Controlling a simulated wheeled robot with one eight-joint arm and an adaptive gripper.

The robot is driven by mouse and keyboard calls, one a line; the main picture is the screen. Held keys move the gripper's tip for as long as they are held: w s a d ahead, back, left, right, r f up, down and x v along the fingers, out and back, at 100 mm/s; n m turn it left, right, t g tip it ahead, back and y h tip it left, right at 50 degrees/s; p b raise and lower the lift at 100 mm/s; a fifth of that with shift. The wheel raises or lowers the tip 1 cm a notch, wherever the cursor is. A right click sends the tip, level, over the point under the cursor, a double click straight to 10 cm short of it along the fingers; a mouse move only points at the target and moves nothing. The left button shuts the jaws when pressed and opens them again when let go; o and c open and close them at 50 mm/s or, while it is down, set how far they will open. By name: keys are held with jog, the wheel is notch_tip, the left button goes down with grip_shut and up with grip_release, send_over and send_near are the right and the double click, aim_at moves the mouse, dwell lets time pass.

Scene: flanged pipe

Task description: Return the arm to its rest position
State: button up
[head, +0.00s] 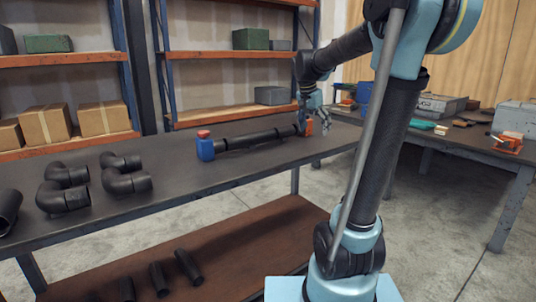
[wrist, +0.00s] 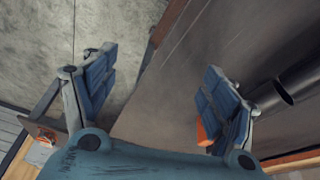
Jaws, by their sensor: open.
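My gripper (head: 318,124) is at the right end of the dark workbench (head: 110,215) in the head view. It hangs near the orange fitting at the right end of the black flanged pipe (head: 250,138). In the wrist view my gripper (wrist: 155,95) has its two blue-padded fingers spread wide with nothing between them. The pipe (wrist: 270,90) shows there to the right, outside the fingers. A bit of the orange fitting (wrist: 208,132) shows behind the right finger, mostly hidden. My arm is extended over the bench.
A blue clamp (head: 205,149) with a red top holds the pipe's left end. Black elbow pipes (head: 125,178) lie on the bench's left. Shelves with cardboard boxes (head: 102,118) stand behind. A second table (head: 470,147) with tools stands right. The floor between the tables is clear.

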jog(key=s+f+n+y, duration=0.1)
jog(key=s+f+n, duration=0.3)
jog(key=s+f, duration=0.7)
jog(key=s+f+n+y, duration=0.1)
jog(key=s+f+n, duration=0.3)
jog(key=s+f, duration=0.7)
jog(key=s+d, duration=0.1)
jog(key=s, duration=0.7)
jog(key=shift+y, duration=0.4)
jog(key=shift+f, duration=0.1)
